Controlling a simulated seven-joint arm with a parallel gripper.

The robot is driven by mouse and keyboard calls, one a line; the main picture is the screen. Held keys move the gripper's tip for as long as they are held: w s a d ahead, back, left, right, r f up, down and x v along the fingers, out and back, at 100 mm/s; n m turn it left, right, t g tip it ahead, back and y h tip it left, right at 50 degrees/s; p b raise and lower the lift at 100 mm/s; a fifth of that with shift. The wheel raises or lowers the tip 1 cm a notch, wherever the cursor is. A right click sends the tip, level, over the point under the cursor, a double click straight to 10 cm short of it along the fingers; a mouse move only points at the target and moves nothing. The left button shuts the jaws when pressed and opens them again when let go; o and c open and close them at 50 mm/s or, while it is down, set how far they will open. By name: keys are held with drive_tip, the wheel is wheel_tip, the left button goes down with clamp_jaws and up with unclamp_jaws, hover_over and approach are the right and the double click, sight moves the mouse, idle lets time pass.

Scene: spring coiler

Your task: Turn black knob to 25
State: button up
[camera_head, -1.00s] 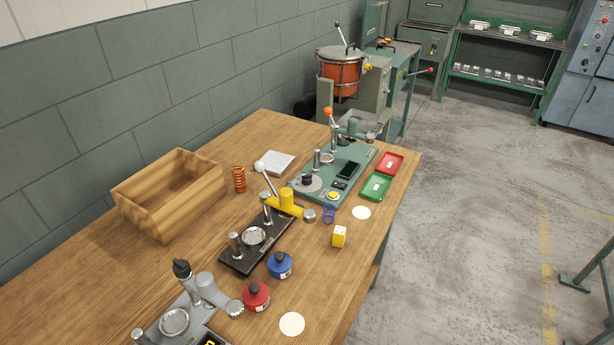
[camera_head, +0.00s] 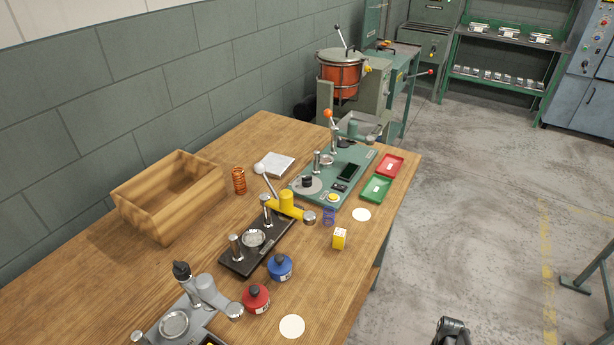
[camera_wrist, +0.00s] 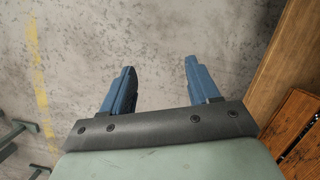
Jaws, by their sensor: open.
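The black knob (camera_head: 307,181) sits on a round grey dial plate on the green machine (camera_head: 333,190), toward the far end of the wooden table. Its pointer and the dial numbers are too small to read. My gripper (camera_wrist: 158,82) shows in the wrist view with its two blue fingers apart and nothing between them, above the concrete floor. Part of my arm (camera_head: 452,330) shows at the bottom of the head view, right of the table and well away from the knob.
On the table (camera_head: 120,262) stand a wooden box (camera_head: 150,220), an orange spring (camera_head: 239,181), a black press with yellow arm (camera_head: 287,206), red (camera_head: 256,298) and blue (camera_head: 280,267) bottles, a yellow block (camera_head: 339,238), and red (camera_head: 389,166) and green (camera_head: 375,188) trays.

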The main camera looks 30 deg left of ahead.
drive_tip(key=w+a+r+n+t, duration=0.2)
drive_tip(key=w+a+r, duration=0.3)
drive_tip(key=w, duration=0.5)
drive_tip(key=w+a+r+n+t, duration=0.1)
drive_tip(key=w+a+r+n, duration=0.1)
drive_tip(key=w+r, duration=0.6)
drive_tip(key=w+a+r+n+t, duration=0.15)
drive_tip(key=w+a+r, duration=0.35)
drive_tip(key=w, duration=0.6)
drive_tip(key=w+a+r+n+t, duration=0.15)
drive_tip(key=w+a+r, duration=0.3)
drive_tip(key=r, duration=0.45)
drive_tip(key=w+a+r+n+t, duration=0.15)
drive_tip(key=w+a+r, duration=0.3)
drive_tip(key=r, duration=0.45)
drive_tip(key=w+a+r+n+t, duration=0.1)
drive_tip(key=w+a+r+n, duration=0.3)
drive_tip(key=r, duration=0.6)
wheel_tip(320, 180, up, 12)
drive_tip(key=n+g, duration=0.3)
drive_tip(key=g, duration=0.3)
hover_over(307, 181)
drive_tip(key=w, duration=0.2)
drive_tip(key=shift+y, duration=0.3)
drive_tip(key=f, duration=0.8)
drive_tip(key=s+f, duration=0.1)
drive_tip(key=f, duration=0.4)
drive_tip(key=shift+a+f, duration=0.1)
drive_tip(key=shift+a, duration=0.15)
